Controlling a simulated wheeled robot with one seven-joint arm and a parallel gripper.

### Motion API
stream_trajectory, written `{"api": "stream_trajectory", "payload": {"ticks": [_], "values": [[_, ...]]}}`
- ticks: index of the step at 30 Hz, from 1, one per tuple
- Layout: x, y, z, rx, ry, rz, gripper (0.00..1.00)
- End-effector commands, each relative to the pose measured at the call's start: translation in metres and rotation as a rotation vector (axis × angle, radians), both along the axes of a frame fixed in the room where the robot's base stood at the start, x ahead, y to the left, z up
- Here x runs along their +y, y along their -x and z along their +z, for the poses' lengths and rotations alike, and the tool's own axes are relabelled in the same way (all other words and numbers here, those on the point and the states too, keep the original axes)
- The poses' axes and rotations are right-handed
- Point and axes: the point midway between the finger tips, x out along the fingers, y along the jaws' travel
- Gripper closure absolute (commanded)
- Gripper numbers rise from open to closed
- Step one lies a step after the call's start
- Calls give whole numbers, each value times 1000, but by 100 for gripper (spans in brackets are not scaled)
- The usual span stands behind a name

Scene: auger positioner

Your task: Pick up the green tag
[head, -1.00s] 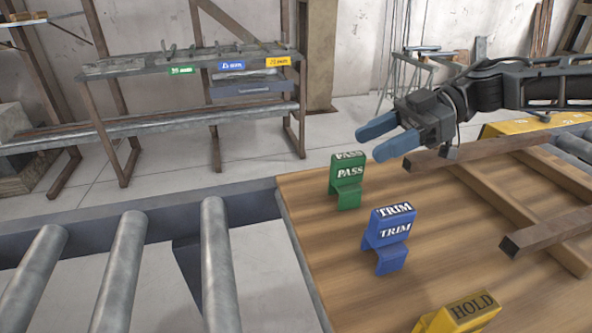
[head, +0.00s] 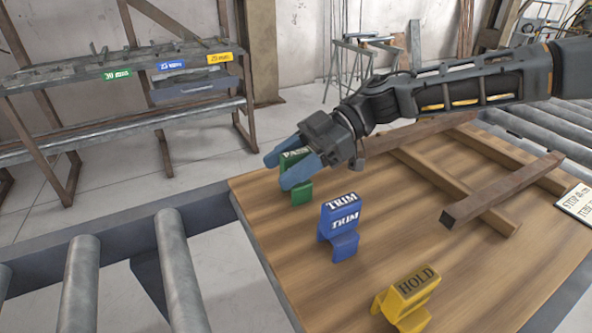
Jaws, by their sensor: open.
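The green tag (head: 302,194), lettered PASS, stands upright at the far left part of the wooden board (head: 258,198). My gripper (head: 280,168) has blue fingers and is open. In the picture its fingers overlap the tag's upper part, with one finger in front of it. The tag's lower green part shows below that finger. I cannot tell whether the fingers touch the tag or are around it.
A blue TRIM tag (head: 340,226) stands nearer on the board, and a yellow HOLD tag (head: 406,300) nearer still. Brown wooden bars (head: 500,188) lie crossed to the right. Grey rollers (head: 180,275) are at the left. A rack (head: 130,135) stands behind.

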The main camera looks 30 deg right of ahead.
Motion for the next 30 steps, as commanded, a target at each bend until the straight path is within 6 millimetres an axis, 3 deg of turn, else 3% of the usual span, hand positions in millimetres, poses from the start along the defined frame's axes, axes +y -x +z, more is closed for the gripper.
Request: {"api": "stream_trajectory", "payload": {"ticks": [2, 17, 25, 30], "values": [[0, 0, 0, 0, 0, 0, 52], [0, 0, 0, 0, 0, 0, 99], [0, 0, 2, -1, 0, 0, 100], [0, 0, 20, -3, 1, 1, 100]]}}
